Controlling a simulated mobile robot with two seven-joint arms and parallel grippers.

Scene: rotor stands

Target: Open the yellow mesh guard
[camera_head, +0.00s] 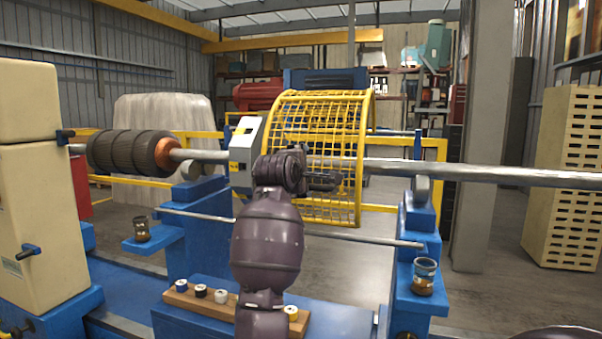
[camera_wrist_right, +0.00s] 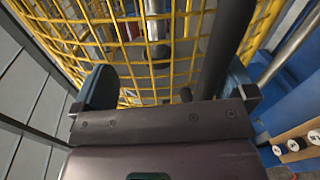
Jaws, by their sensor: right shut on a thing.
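The yellow mesh guard (camera_head: 318,118) is a curved cage of yellow bars and wire around the middle of the rotor shaft (camera_head: 470,172). Its mesh reaches from above the shaft to well below it. My right gripper (camera_head: 322,181) is at the guard's near side, with my wrist hiding part of the mesh. In the right wrist view the yellow mesh (camera_wrist_right: 130,45) fills the space ahead of the fingers. A dark bar (camera_wrist_right: 228,40) runs up near the right finger. The exact grip point is hidden. My left gripper is not in view.
Blue stands (camera_head: 420,230) carry the shaft, with a dark ribbed rotor (camera_head: 125,151) at its left. A grey-white box (camera_head: 245,150) stands beside the guard. A wooden strip (camera_head: 210,305) and glass jars (camera_head: 425,275) sit low in front. A concrete pillar (camera_head: 485,130) rises behind.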

